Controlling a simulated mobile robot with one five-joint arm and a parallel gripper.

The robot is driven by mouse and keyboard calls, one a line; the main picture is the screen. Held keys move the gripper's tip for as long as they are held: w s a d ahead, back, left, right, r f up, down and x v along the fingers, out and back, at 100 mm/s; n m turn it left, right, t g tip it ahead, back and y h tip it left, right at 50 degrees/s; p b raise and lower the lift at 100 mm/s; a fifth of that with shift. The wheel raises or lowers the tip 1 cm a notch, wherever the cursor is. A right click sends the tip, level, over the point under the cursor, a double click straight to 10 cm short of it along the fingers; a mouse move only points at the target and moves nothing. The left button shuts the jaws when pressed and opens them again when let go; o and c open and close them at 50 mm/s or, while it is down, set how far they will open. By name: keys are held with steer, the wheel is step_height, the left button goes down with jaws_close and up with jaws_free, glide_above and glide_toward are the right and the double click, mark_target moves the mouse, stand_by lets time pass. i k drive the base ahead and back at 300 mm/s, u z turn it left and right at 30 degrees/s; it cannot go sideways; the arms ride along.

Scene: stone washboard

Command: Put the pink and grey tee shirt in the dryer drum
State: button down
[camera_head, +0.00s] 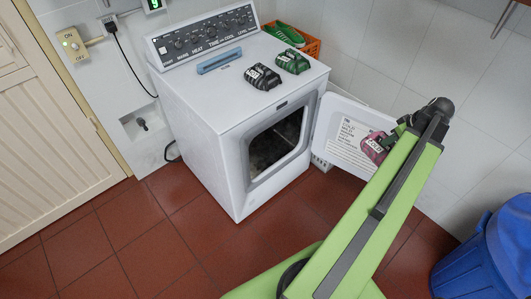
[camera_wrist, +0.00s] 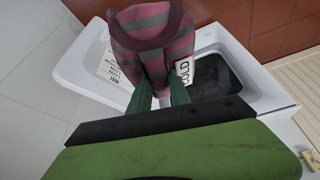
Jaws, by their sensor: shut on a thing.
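The pink and grey striped tee shirt (camera_head: 374,148) is bunched, with a "COLD" label showing. My gripper (camera_head: 392,139) is shut on it and holds it in front of the open dryer door. In the wrist view the tee shirt (camera_wrist: 152,28) sits at the ends of my gripper's green fingers (camera_wrist: 160,92). The white dryer (camera_head: 205,140) stands with its door (camera_head: 345,130) swung open to the right. The dark dryer drum (camera_head: 275,147) is open to view, and it also shows in the wrist view (camera_wrist: 214,78), to the right of the shirt.
On the dryer top lie a black folded garment (camera_head: 263,78), a green folded garment (camera_head: 292,62) and a blue bar-shaped thing (camera_head: 219,61). An orange crate (camera_head: 312,47) with green shoes is behind. A blue bin (camera_head: 485,255) stands at lower right. The tiled floor (camera_head: 150,235) left is clear.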

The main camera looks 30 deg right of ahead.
mark_target(267, 153)
steer(key=i, duration=1)
steer(key=u, duration=0.05)
